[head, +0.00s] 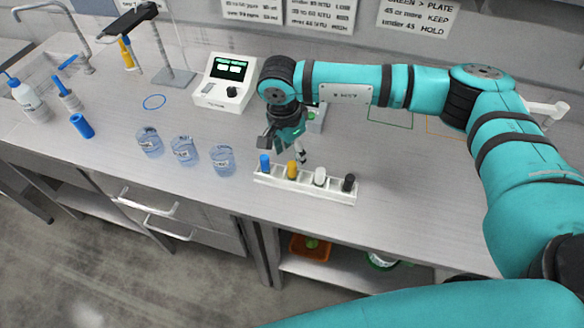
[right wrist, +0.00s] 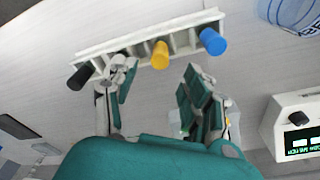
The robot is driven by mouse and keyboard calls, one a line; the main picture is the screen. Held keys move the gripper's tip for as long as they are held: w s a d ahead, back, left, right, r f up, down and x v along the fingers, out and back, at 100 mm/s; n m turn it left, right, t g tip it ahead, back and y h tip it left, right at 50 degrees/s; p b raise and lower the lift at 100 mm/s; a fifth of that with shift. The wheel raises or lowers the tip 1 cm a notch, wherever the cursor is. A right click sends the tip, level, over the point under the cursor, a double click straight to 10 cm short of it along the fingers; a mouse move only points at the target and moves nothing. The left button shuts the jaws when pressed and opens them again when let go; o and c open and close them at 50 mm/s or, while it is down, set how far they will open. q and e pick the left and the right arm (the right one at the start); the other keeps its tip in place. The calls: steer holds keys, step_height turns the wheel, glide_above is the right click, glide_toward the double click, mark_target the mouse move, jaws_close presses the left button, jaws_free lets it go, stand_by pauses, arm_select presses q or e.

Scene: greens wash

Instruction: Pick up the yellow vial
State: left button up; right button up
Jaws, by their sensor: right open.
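The yellow vial (head: 292,170) stands in a white rack (head: 305,188) near the bench's front edge, between a blue vial (head: 265,164) and a white vial (head: 320,177). A black vial (head: 349,182) stands at the rack's right end. My right gripper (head: 284,150) is open and empty, just behind and above the blue and yellow vials. In the right wrist view the yellow vial (right wrist: 160,55) shows beyond the gap between the open fingers (right wrist: 160,82), apart from both. The left finger partly covers the white vial. My left gripper is out of view.
Several labelled beakers (head: 184,150) stand left of the rack. A device with a green display (head: 226,82) is behind them, and a blue cylinder (head: 82,125) is further left. The bench right of the rack is mostly clear under my arm.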

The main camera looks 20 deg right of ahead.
mark_target(292, 164)
steer(key=shift+f+p, duration=0.3)
steer(key=shift+p, duration=0.05)
step_height(292, 164, down, 4)
steer(key=shift+d+r+p, duration=0.1)
steer(key=shift+r+p, duration=0.1)
steer(key=shift+p, duration=0.9)
steer(key=shift+f, duration=0.55)
jaws_close()
steer(key=shift+r, duration=0.1)
